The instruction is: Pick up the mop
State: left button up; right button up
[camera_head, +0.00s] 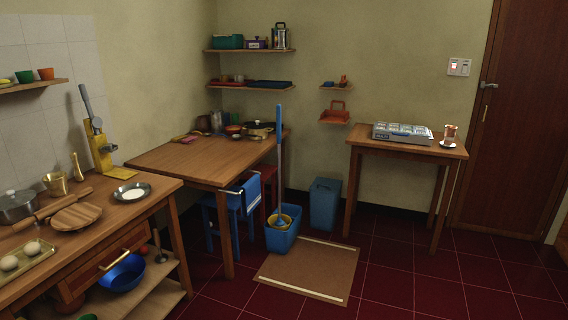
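The mop (279,165) stands upright in the middle of the camera_head view. Its long handle has a blue upper part and a greyish lower part. Its lower end is in a blue bucket (283,240) on the floor, where something yellow shows inside the rim. The mop head is mostly hidden by the bucket. The bucket stands beside the right front of the wooden table, next to a blue stool with a cloth. Neither of my grippers is in view.
A brown mat (308,270) lies in front of the bucket. A wooden table (190,157) and blue stool (232,212) stand left of the mop, a blue bin (324,204) behind right. A counter (110,222) fills the left foreground. The red tiled floor (430,285) is clear at right.

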aim_at(279, 222)
jog(key=i+u, duration=0.2)
jog(key=i, duration=1.4)
jog(key=i+j+z, duration=0.15)
jog(key=i+z, duration=0.3)
jog(key=i, duration=0.25)
jog(key=i+j+z, duration=0.4)
jog(key=i, duration=0.3)
jog(key=i+j+z, duration=0.45)
jog(key=i+j, duration=0.15)
